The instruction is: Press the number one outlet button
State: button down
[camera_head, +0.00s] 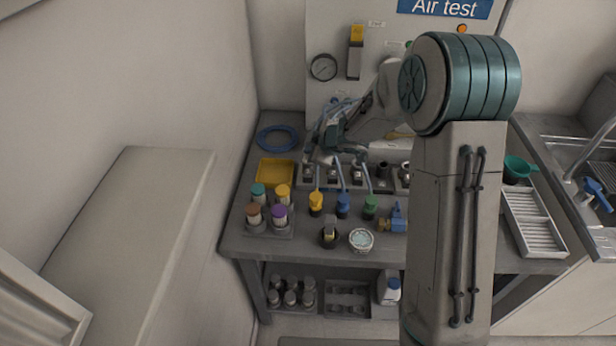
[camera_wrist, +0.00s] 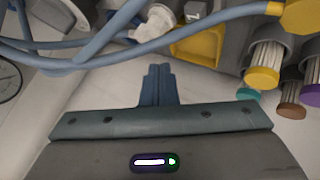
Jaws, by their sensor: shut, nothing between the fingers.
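A row of outlet fittings (camera_head: 333,173) with hoses stands along the bench under the "Air test" panel (camera_head: 445,8). I cannot read any numbers, so I cannot tell which is number one. My gripper (camera_head: 331,139) is just behind and above this row, partly hidden by hoses. In the wrist view my gripper (camera_wrist: 157,75) is shut and empty, its fingertips close together. Beyond them in that view are a white fitting (camera_wrist: 154,24) and a grey block with a small white square top (camera_wrist: 195,10). Whether the fingertips touch anything is unclear.
Blue hoses (camera_wrist: 100,58) cross the wrist view near the fingertips. A gauge (camera_head: 323,67) is on the panel. My arm hides part of the bench's right side.

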aim_at(311, 174)
jog(key=shift+f+b, duration=2.2)
jog(key=shift+f, duration=0.6)
jog(key=shift+f, duration=0.2)
jog(key=shift+f, duration=0.25)
jog(key=shift+f+b, duration=0.5)
jog(key=shift+b, duration=0.1)
jog(key=shift+r, duration=0.2)
jog(key=shift+r+p, duration=0.75)
jog(key=shift+p, duration=0.3)
notch_tip(311, 174, up, 5)
jog(key=p, duration=0.5)
